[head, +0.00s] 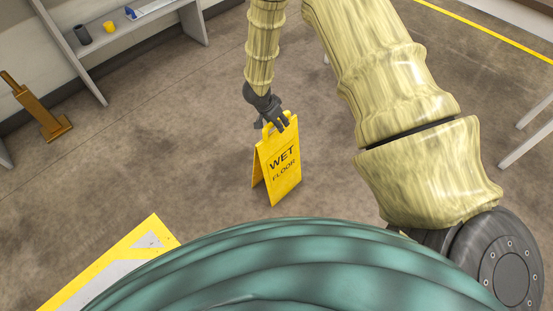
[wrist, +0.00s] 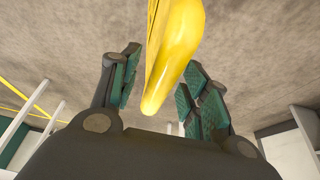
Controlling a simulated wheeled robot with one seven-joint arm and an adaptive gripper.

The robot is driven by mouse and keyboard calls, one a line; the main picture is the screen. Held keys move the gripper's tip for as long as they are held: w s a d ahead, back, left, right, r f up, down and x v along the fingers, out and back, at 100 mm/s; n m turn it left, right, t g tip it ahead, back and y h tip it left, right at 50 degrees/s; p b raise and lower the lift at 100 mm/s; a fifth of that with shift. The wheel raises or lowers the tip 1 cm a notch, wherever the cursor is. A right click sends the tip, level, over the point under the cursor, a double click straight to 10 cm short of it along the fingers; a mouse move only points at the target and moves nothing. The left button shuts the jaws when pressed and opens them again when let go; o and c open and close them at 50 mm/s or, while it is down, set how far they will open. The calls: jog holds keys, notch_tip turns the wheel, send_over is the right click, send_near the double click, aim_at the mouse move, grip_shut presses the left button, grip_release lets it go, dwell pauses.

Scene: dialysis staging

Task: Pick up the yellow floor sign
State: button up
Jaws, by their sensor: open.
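The yellow floor sign (head: 279,171) stands upright as an A-frame on the floor, with "WET FLOOR" in dark letters and a loop handle at its top. My gripper (head: 271,118) is at the top of the sign, around its handle, and hides part of it. In the wrist view, my gripper's two padded fingers (wrist: 160,95) are spread apart. The yellow handle (wrist: 176,50) comes down between them, with a gap visible on each side.
A grey shelf (head: 150,35) at the upper left holds a dark cup (head: 83,35) and a yellow cup (head: 109,28). A brown stand (head: 42,112) is at the far left. A yellow-bordered floor marking (head: 112,262) lies at the lower left. Floor around the sign is clear.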

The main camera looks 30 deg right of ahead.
grip_shut()
dwell(0.6)
